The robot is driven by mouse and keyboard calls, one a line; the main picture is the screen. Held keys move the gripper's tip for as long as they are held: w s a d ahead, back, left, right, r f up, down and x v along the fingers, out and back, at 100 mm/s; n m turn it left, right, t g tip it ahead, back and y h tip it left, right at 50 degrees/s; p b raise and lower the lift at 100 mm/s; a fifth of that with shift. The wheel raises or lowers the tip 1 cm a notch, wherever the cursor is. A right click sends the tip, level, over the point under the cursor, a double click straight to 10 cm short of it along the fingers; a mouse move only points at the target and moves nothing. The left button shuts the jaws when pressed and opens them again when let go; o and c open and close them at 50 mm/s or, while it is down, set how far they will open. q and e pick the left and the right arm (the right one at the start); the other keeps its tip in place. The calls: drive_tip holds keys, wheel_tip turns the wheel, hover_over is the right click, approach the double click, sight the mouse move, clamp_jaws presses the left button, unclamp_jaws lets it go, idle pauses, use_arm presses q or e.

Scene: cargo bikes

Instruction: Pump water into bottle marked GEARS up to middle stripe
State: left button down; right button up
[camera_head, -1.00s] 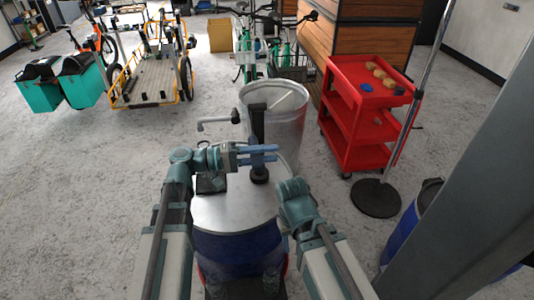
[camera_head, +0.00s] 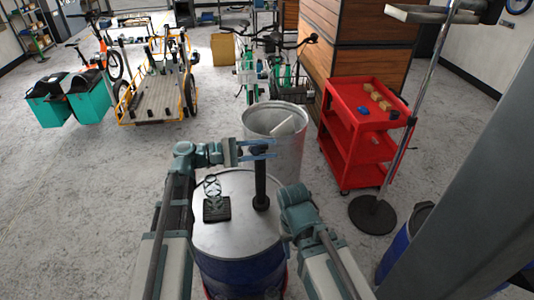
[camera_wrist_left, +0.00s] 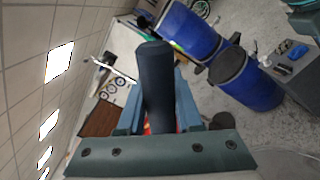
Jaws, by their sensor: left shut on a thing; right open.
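The drum (camera_head: 240,268) is blue with a grey lid and stands in front of me. A dark upright pump post (camera_head: 261,185) rises from the lid. My left gripper (camera_head: 262,150) is shut on the dark pump handle (camera_wrist_left: 156,85) at the post's top; the handle lies between its fingers in the left wrist view. A see-through thing with dark marks, perhaps the bottle (camera_head: 212,186), stands on a black pad (camera_head: 216,209) left of the post. Its marking and water level are not readable. The spout cannot be made out. My right gripper (camera_head: 293,196) is empty by the lid's right edge.
A grey metal bin (camera_head: 300,150) stands right behind the drum. A red cart (camera_head: 345,135) and a stand with a round black base (camera_head: 373,216) are on the right. A grey post (camera_head: 460,190) crosses the right side.

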use_arm(q)
drive_tip(key=shift+w+a+r+n+p, duration=0.15)
drive_tip(key=shift+w+r+n+p, duration=0.4)
drive_tip(key=shift+w+r, duration=0.25)
drive_tip(key=c, duration=0.6)
unclamp_jaws()
drive_tip(key=shift+s, duration=0.1)
drive_tip(key=s+a, duration=0.1)
drive_tip(key=a, duration=0.8)
drive_tip(key=s+a, duration=0.1)
drive_tip(key=a, duration=0.3)
drive_tip(key=shift+s+a, duration=0.3)
drive_tip(key=shift+s, duration=0.05)
